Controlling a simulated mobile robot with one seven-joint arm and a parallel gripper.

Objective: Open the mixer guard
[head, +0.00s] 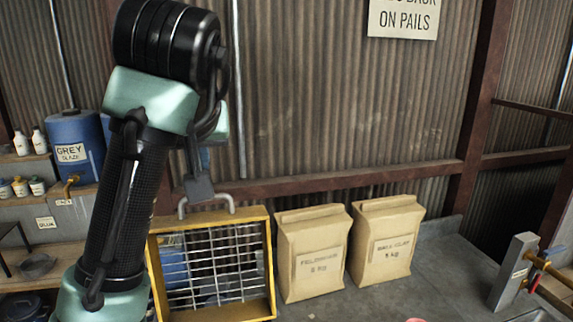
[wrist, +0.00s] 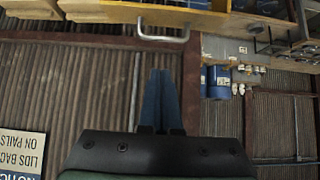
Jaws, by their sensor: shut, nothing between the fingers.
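The mixer guard is a yellow frame with a wire grid (head: 262,262), standing upright at the lower middle of the head view. A grey U-shaped handle (head: 182,208) stands on its top bar. In the wrist view, which is upside down, the handle (wrist: 163,37) hangs from the yellow frame edge (wrist: 165,15) at the top. My gripper (wrist: 161,71) has its blue fingers together and empty. The fingertips point toward the handle with a visible gap. In the head view my arm hides part of the left side, and my fingers are hard to make out near the handle.
Two paper bags (head: 312,258) (head: 385,245) stand right of the guard on the grey counter (head: 440,275). A grey post with brass pipes (head: 513,270) is at far right. Shelves with a blue drum (head: 75,140) and bottles are at left. A corrugated wall (head: 330,100) stands behind.

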